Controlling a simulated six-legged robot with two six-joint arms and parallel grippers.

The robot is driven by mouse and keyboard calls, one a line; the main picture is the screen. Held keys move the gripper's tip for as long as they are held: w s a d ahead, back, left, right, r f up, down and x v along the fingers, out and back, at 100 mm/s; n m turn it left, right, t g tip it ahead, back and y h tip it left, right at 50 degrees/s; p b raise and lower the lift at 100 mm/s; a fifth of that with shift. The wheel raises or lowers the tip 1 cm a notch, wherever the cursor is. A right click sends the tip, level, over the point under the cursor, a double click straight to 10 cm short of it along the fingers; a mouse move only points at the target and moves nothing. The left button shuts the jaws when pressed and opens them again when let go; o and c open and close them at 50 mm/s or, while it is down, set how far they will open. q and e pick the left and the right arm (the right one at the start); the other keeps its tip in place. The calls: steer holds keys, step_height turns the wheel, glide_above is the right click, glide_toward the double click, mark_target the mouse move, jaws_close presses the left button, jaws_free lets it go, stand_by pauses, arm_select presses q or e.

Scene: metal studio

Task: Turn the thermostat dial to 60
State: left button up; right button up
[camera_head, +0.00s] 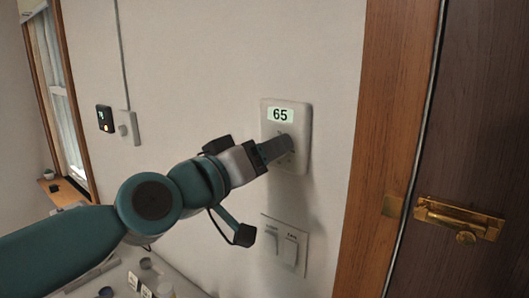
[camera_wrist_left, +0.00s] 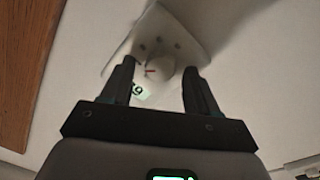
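The white thermostat (camera_head: 301,118) is fixed to the wall left of the door frame, and its lit display (camera_head: 280,115) reads 65. My left gripper (camera_head: 286,146) reaches to the thermostat's lower half and hides the dial in the head view. The fingers are apart, with a visible gap between the dial and the right finger. Contact at the left finger is unclear. My right gripper is not in view.
Light switches (camera_head: 285,246) are on the wall below the thermostat. A brown door with a brass latch (camera_head: 459,220) stands at right. A small dark wall device (camera_head: 104,119) and a white switch box (camera_head: 129,128) are at left. A table with small items is below my arm.

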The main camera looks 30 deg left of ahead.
arm_select(q)
steer(key=s+a, duration=0.3)
steer(key=s, duration=1.3)
steer(key=shift+f+p, duration=0.4)
steer(key=shift+p, duration=0.05)
